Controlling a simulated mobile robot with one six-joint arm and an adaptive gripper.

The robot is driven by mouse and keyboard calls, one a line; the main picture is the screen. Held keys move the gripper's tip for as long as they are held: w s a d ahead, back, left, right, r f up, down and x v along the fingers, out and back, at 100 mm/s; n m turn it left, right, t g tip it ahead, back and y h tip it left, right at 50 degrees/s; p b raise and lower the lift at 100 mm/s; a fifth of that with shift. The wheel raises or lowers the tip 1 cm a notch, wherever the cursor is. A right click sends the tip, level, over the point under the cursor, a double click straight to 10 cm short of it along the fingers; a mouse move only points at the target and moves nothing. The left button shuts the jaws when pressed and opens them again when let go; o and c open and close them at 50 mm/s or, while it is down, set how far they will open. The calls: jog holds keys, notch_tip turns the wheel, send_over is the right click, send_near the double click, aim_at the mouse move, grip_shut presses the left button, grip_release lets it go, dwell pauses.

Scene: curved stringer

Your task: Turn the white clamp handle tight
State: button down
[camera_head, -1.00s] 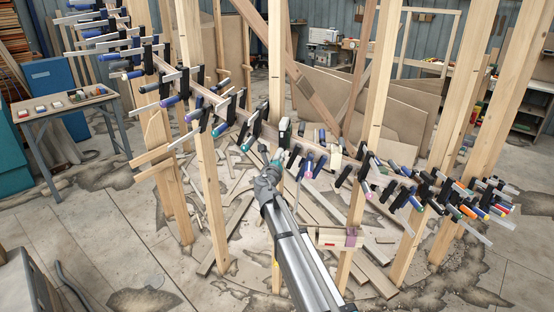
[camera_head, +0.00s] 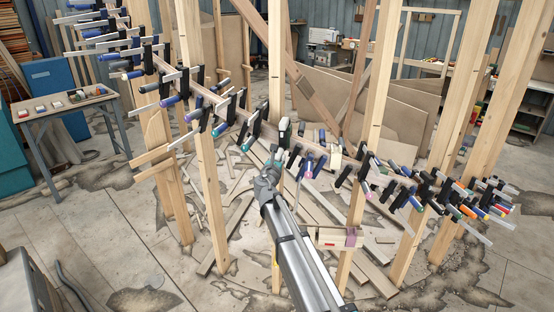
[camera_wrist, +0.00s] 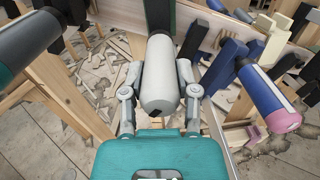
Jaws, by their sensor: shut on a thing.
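The white clamp handle (camera_wrist: 160,75) stands in the middle of the wrist view, between the two fingers of my gripper (camera_wrist: 159,88). The fingers touch its sides, and my gripper is shut on it. The handle's rounded end points toward the wrist camera. A dark green part shows beyond the handle at the top of the wrist view. In the head view, my gripper (camera_head: 270,176) is at the row of clamps on the curved stringer (camera_head: 207,94). The handle itself is mostly hidden there by my gripper.
Wooden posts (camera_head: 205,160) stand around the stringer. Loose boards lie on the floor. A small table (camera_head: 64,106) stands at left.

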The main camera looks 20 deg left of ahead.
jog(key=m, duration=1.4)
jog(key=shift+m, duration=0.3)
jog(key=m, duration=0.3)
jog(key=shift+m, duration=0.3)
jog(key=m, duration=0.3)
jog(key=shift+m, duration=0.3)
jog(key=m, duration=0.6)
jog(key=shift+m, duration=0.3)
